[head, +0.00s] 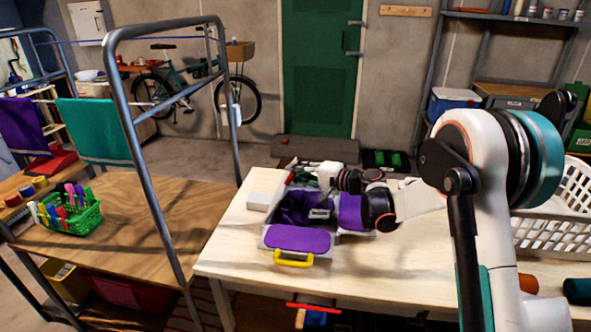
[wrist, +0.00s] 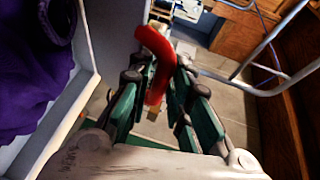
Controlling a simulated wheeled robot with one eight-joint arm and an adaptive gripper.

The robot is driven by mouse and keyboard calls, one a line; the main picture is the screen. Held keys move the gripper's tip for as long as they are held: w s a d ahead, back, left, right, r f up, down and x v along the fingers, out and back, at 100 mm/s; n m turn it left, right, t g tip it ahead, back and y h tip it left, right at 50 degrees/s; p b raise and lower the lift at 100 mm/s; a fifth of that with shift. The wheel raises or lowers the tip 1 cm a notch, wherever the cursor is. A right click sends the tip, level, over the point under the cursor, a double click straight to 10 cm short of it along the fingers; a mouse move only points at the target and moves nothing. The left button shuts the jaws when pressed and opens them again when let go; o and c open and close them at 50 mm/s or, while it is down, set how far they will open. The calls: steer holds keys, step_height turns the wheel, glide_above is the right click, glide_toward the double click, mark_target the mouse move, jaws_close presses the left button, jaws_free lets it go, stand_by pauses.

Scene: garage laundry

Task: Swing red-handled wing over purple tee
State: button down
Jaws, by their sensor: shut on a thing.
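A purple tee (head: 298,239) lies on a grey folding board on the table. Part of it drapes over the front wing, whose yellow handle (head: 294,259) faces me. Another part lies flat at the right, and the middle is rumpled and dark. My gripper (head: 318,180) is at the board's far side. In the wrist view, my gripper (wrist: 158,80) has its green fingers on either side of the red handle (wrist: 153,50), shut on it. A grey panel (wrist: 112,40) beside the handle and the purple cloth (wrist: 30,75) show at the left. The wing's tilt is unclear.
A white block (head: 264,200) sits left of the board. A white basket (head: 560,205) stands at the table's right. A metal rack (head: 150,150) rises at the left, over a bench with a green crate of markers (head: 72,216).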

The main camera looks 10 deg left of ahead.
steer(key=shift+s+a+f, duration=0.2)
steer(key=shift+a+f, duration=0.1)
steer(key=shift+f, duration=0.15)
steer(key=c, duration=1.8)
jaws_free()
steer(key=shift+c, duration=0.2)
steer(key=shift+w+a+f, duration=0.15)
steer(key=shift+w+a, duration=0.05)
steer(key=shift+d, duration=0.1)
steer(key=v, duration=1.2)
steer(key=shift+w+r, duration=0.15)
steer(key=shift+r, duration=0.15)
